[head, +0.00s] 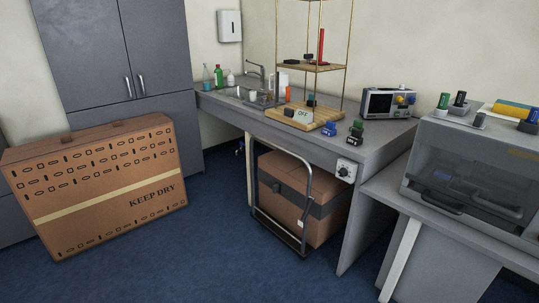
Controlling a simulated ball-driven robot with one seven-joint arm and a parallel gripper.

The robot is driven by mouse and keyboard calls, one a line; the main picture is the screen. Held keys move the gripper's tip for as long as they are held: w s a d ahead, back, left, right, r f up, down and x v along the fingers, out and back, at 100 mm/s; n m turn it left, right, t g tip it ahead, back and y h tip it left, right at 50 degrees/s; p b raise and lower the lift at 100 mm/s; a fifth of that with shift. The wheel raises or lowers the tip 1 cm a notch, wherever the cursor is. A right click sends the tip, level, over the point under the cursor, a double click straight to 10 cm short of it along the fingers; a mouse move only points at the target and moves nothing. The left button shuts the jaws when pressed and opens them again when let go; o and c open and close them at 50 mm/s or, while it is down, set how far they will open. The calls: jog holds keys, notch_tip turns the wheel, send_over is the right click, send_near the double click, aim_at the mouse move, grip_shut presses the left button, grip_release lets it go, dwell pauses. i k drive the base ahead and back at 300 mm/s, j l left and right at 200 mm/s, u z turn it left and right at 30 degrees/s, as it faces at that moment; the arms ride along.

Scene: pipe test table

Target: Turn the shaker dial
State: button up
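A small white plate with a dark round dial (344,171) is on the front face of the grey table (345,146), near its right end. It is small in the picture and I cannot read its setting. I take it to be the shaker dial, but no label shows which device it belongs to. My gripper is not in view.
A hand cart (307,205) with a brown box (290,190) stands under the table, left of the dial. A large "KEEP DRY" carton (95,185) is at the left. A grey machine (475,170) stands on a lower bench at the right. Blue floor (190,255) is clear in front.

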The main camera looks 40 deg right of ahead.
aim_at(342, 173)
jog(key=i+z, duration=0.2)
jog(key=i, duration=0.35)
jog(key=i+j+z, duration=0.2)
jog(key=i, duration=0.35)
jog(key=i+j+z, duration=0.2)
jog(key=i, duration=0.3)
jog(key=i+j+z, duration=0.85)
jog(key=k+l, duration=0.05)
jog(key=l, duration=0.05)
